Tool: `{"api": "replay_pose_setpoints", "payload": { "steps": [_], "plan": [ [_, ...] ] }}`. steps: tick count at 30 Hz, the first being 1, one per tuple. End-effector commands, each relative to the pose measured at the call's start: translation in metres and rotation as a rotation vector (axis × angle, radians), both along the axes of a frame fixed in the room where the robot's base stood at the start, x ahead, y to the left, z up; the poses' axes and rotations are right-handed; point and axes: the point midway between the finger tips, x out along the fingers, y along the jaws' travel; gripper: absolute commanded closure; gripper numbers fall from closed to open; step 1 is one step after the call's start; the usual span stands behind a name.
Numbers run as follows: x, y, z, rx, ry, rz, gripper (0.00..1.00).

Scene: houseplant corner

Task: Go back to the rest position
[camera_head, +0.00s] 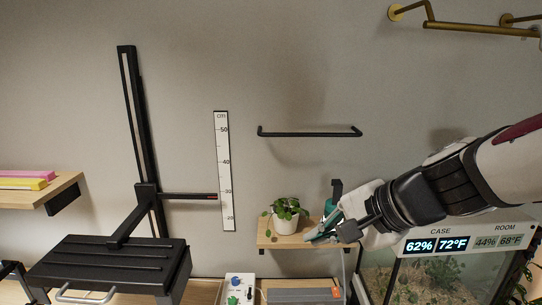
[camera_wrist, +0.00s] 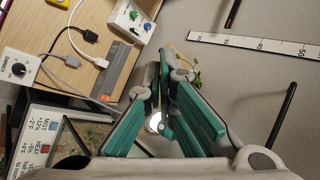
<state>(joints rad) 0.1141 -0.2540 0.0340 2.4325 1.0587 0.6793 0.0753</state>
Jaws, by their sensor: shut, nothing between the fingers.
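My gripper (camera_head: 310,239) is in front of the small wooden wall shelf (camera_head: 266,242), at the right of a potted plant, with its teal finger pads shown near the shelf's right half. In the wrist view my gripper (camera_wrist: 166,62) has its fingers brought together at the tips, with nothing seen held. The white pot (camera_head: 284,226) with a leafy green plant (camera_head: 286,208) stands upright on the shelf. A few of its leaves show just beyond the fingertips in the wrist view; the pot is mostly hidden there.
A terrarium with a climate display (camera_head: 455,245) stands below my arm. Left are a black stand (camera_head: 115,262) with its post, and a ruler (camera_head: 224,172) on the wall. A black rail (camera_head: 310,133) and a brass rail (camera_head: 480,29) are above. Cables (camera_wrist: 75,35) lie on the desk.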

Motion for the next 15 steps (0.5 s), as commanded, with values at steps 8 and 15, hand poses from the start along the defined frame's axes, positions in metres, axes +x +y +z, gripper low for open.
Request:
{"api": "replay_pose_setpoints", "payload": {
  "steps": [8, 15],
  "plan": [
    [-0.091, -0.031, 0.013, -0.496, -0.136, 0.423, 1.00],
    [-0.133, -0.082, 0.021, -0.857, -0.172, 0.612, 1.00]
  ]
}}
